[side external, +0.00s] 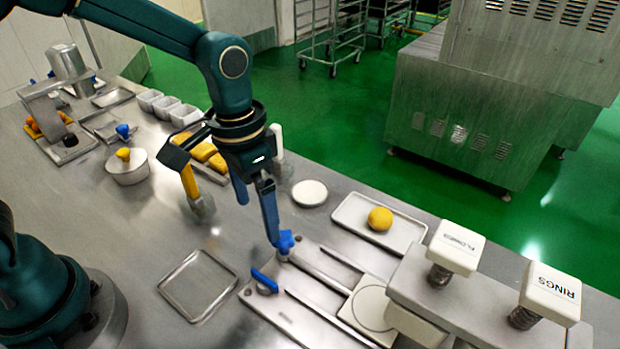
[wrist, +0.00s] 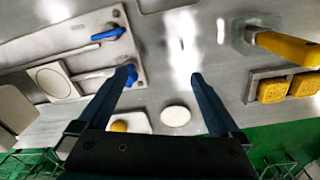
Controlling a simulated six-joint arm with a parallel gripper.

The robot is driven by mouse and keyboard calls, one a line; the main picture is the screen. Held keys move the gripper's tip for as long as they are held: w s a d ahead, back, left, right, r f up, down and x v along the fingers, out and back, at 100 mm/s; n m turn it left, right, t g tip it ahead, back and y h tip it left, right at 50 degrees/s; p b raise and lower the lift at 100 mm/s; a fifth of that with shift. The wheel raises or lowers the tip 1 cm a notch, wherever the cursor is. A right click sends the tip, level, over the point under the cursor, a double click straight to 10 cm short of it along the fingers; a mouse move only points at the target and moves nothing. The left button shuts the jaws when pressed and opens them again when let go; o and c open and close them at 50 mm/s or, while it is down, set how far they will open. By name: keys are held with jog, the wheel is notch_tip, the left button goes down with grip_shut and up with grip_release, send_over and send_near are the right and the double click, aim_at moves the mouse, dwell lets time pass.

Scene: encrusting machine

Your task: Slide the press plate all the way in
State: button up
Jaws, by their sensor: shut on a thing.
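The pale square plate with a round outline (side external: 367,312), which looks like the press plate, sits between metal rails beside the press head (side external: 412,322). It also shows in the wrist view (wrist: 52,82). A blue bar handle (side external: 264,281) lies on the base plate (side external: 290,318). My gripper (wrist: 162,78) points down, its fingertips looking apart in the wrist view. One fingertip is at the star knob, seemingly touching it; the other is clear of it. I cannot make out a grip.
A tray with a yellow ball (side external: 380,218) and a white disc (side external: 310,193) lie behind the rails. An empty shallow tray (side external: 198,286) is to the left. Buttons marked FLOWERS (side external: 456,247) and RINGS (side external: 551,294) stand on the right. A yellow-handled tool (side external: 190,182) is behind my gripper.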

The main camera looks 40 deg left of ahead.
jog(key=a, duration=0.1)
jog(key=a+f, duration=0.1)
jog(key=a, duration=0.1)
jog(key=shift+s+f, duration=0.15)
jog(key=shift+f, duration=0.1)
jog(key=s+a+r+n+t, duration=0.1)
jog(key=s+r+t, duration=0.1)
jog(key=r, duration=0.5)
jog(key=s+a+r+n+t, duration=0.1)
jog(key=s+a+r+t, duration=0.15)
jog(key=r, duration=0.35)
jog(key=shift+s+f+n, duration=0.8)
jog(key=shift+s+f, duration=0.35)
jog(key=shift+s, duration=1.9)
jog(key=w+a+r+m, duration=0.2)
jog(key=w+r, duration=0.1)
jog(key=w, duration=1.2)
jog(key=shift+w+m+h, duration=0.2)
jog(key=shift+m+h, duration=0.1)
